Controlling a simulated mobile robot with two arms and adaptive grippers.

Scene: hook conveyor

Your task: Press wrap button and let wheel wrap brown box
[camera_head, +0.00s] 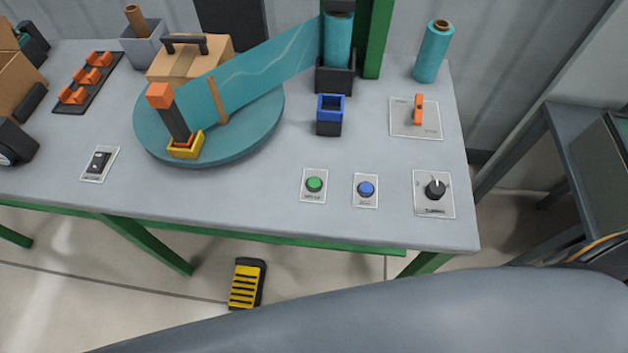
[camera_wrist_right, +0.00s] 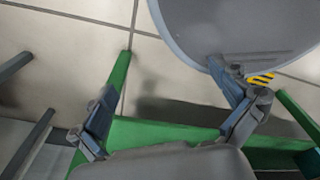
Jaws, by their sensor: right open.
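A brown box (camera_head: 172,69) with a dark handle stands on the teal wheel (camera_head: 245,140) at the back left of the table. A teal film (camera_head: 262,76) stretches from a roll (camera_head: 338,40) on a holder across the front of the box. A green button (camera_head: 314,184) and a blue button (camera_head: 366,189) sit on small plates near the front edge; their labels are too small to read. My right gripper (camera_wrist_right: 168,116) is open and empty in the right wrist view, near a green table beam. My left gripper is in neither view.
An orange-tipped clamp (camera_head: 175,120) stands at the wheel's front. A black knob (camera_head: 435,189), an orange switch (camera_head: 418,110) and a spare teal roll (camera_head: 433,50) are on the right. A yellow-black pedal-like object (camera_head: 246,284) lies on the floor.

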